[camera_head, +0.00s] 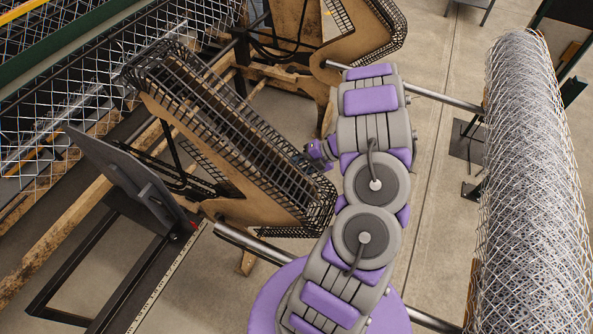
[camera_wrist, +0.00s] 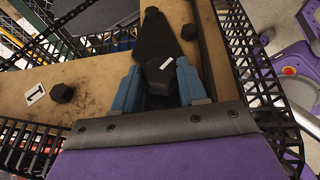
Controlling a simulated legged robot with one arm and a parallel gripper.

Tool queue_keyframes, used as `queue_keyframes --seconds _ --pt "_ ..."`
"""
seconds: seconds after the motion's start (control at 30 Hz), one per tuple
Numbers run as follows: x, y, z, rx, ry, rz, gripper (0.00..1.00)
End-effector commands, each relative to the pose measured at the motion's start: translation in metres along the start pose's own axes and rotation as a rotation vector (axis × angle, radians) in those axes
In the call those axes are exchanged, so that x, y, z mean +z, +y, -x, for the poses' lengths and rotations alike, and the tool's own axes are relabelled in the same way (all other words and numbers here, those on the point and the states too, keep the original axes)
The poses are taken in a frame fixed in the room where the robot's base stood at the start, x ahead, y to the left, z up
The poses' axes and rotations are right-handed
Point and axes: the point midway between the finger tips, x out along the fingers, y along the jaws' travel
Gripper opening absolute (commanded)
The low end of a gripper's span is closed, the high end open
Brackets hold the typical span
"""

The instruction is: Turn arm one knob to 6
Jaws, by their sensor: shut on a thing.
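In the wrist view, the two blue fingers of my gripper (camera_wrist: 152,88) stand on either side of a dark faceted knob (camera_wrist: 160,70) with a small white mark on its top. The gripper is shut on this knob. The knob sits at the wide end of a black plate on a wooden arm (camera_wrist: 95,75). A white label (camera_wrist: 36,93) with a dark character, seen at an angle, is on the wood to the left. In the head view, my gripper (camera_head: 320,152) is at the right edge of the slatted machine arm, and the knob is hidden there. No number scale is readable.
A black hexagonal bolt (camera_wrist: 62,92) sits beside the label. Black lattice guards (camera_wrist: 250,60) flank the wood. In the head view, a big wire mesh roll (camera_head: 530,180) stands at the right and a dark tilted panel (camera_head: 125,175) at the left.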

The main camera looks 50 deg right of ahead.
Motion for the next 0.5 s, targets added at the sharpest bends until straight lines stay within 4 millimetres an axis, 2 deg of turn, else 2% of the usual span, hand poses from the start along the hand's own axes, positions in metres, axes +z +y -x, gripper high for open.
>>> queue_keyframes --seconds 0.2,0.5 --pt "0.0018 -0.0048 -0.0007 0.112 -0.016 0.047 0.11" --pt "0.0013 -0.0047 0.0001 0.182 -0.022 0.080 0.11"
